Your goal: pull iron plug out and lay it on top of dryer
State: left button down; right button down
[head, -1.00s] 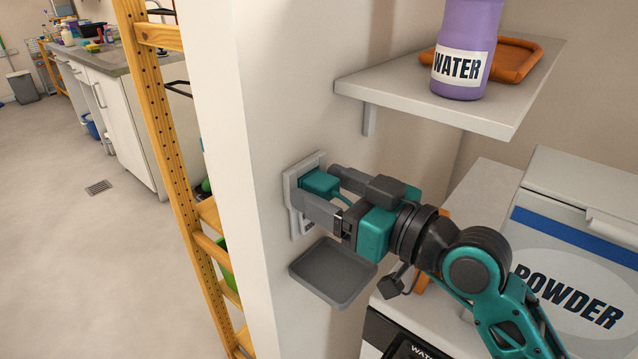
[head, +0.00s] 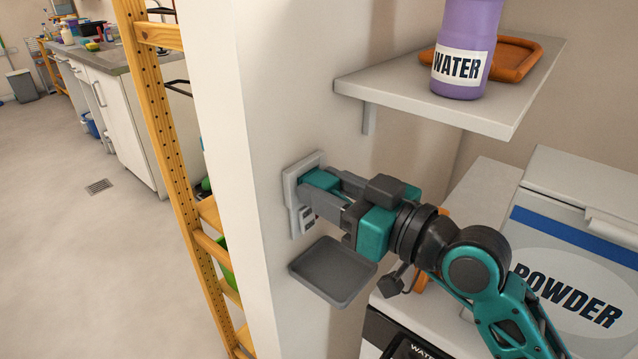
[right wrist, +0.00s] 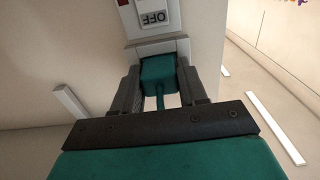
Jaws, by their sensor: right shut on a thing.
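The teal iron plug (head: 320,179) sits at the pale wall socket (head: 291,192) on the side of the wall. My right gripper (head: 333,188) is shut on the plug, with one finger on each side of it. In the right wrist view the plug (right wrist: 158,70) shows between the fingers, with its cord running back toward the palm. A switch marked OFF (right wrist: 153,17) is beside it on the socket plate. The dryer cannot be clearly identified; a white appliance top (head: 440,315) lies below at the right. My left gripper is not in view.
A small grey tray (head: 333,272) juts from the wall just under the gripper. A POWDER box (head: 575,255) stands at the right. A yellow ladder-like rack (head: 165,120) stands left.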

aim_at(333, 192)
jog(key=shift+d, duration=0.1)
jog(key=shift+v, duration=2.95)
